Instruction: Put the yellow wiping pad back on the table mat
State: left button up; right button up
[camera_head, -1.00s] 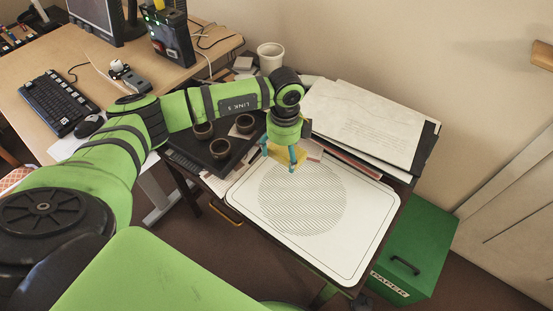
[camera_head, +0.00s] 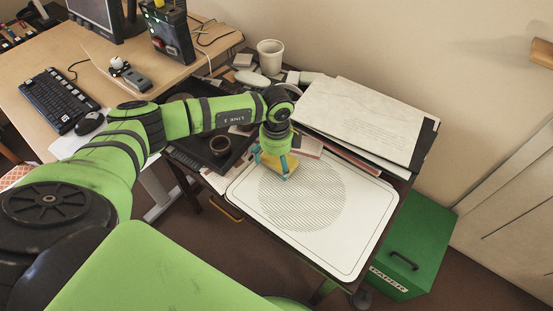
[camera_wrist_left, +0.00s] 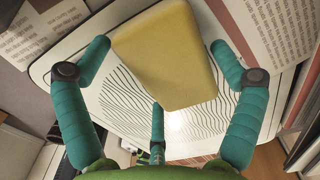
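The yellow wiping pad (camera_head: 283,162) is between the fingers of my left gripper (camera_head: 271,168), over the upper left part of the white table mat (camera_head: 340,244). In the left wrist view, the pad (camera_wrist_left: 168,55) fills the upper middle, with teal fingers of the gripper (camera_wrist_left: 160,65) on both sides and a third finger below. I cannot tell whether the pad's underside touches the mat. My right gripper is not in view.
Papers (camera_head: 360,118) lie behind the mat. A white cup (camera_head: 270,56) stands at the back. A green box (camera_head: 420,245) stands right of the table. The mat's front is clear.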

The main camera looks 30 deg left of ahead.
aim_at(276, 160)
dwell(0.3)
pick_arm(q)
jog(key=shift+r, duration=0.3)
notch_tip(276, 160, up, 12)
jog(key=b, duration=0.1)
jog(key=shift+f, duration=0.15)
dwell(0.4)
